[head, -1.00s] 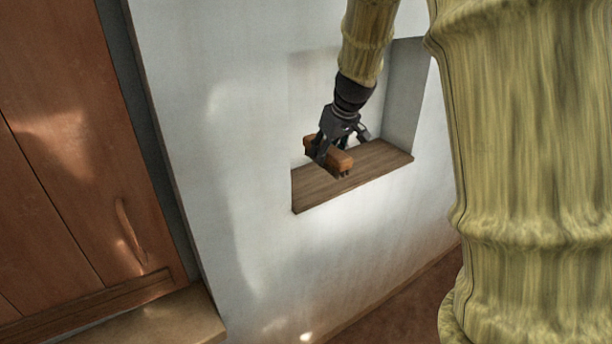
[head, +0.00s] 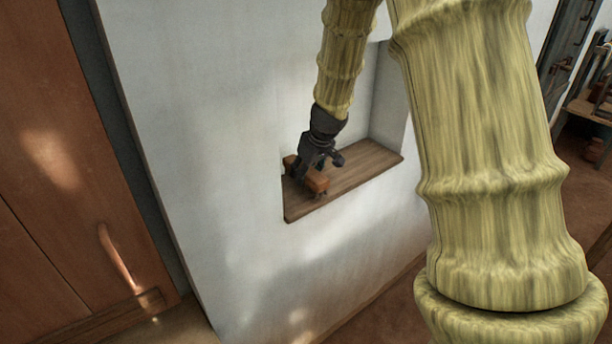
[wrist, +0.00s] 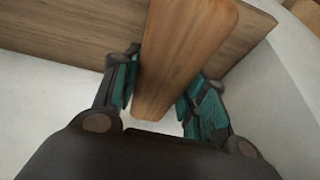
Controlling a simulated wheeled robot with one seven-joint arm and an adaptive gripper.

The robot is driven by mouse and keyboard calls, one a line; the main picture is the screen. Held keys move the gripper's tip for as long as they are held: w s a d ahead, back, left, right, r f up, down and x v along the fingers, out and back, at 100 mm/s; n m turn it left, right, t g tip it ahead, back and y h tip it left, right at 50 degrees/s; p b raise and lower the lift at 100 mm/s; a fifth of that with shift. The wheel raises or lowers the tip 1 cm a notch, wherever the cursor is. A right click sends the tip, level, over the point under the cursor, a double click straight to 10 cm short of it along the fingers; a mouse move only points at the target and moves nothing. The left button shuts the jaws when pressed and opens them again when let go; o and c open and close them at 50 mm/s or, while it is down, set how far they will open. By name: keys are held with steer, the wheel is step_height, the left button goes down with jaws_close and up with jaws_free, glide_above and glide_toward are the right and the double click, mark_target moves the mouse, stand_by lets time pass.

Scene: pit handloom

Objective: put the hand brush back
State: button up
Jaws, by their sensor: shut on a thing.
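The hand brush (head: 314,182) has an orange-brown wooden back. My gripper (head: 318,170) is shut on it at the niche in the white wall. In the wrist view the brush's wooden back (wrist: 182,58) runs between the two teal-padded fingers (wrist: 165,92). The brush is over the wooden shelf board (head: 353,178) of the niche, at its left part. I cannot tell whether its underside touches the board. The bristles are mostly hidden.
The niche's side wall (head: 388,100) rises at the right of the board, whose right part is bare. A brown wooden door (head: 70,150) with a handle stands at the left. Dark furniture (head: 590,110) shows at the far right.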

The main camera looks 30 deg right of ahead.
steer(key=shift+w+d+f, duration=0.15)
steer(key=shift+f, duration=1.05)
steer(key=shift+r, duration=0.1)
steer(key=o, duration=1.2)
steer(key=shift+f, duration=0.2)
steer(key=shift+r, duration=0.2)
steer(key=shift+s+r, duration=0.25)
steer(key=shift+r, duration=0.25)
steer(key=b+v, duration=0.2)
steer(key=v, duration=0.9)
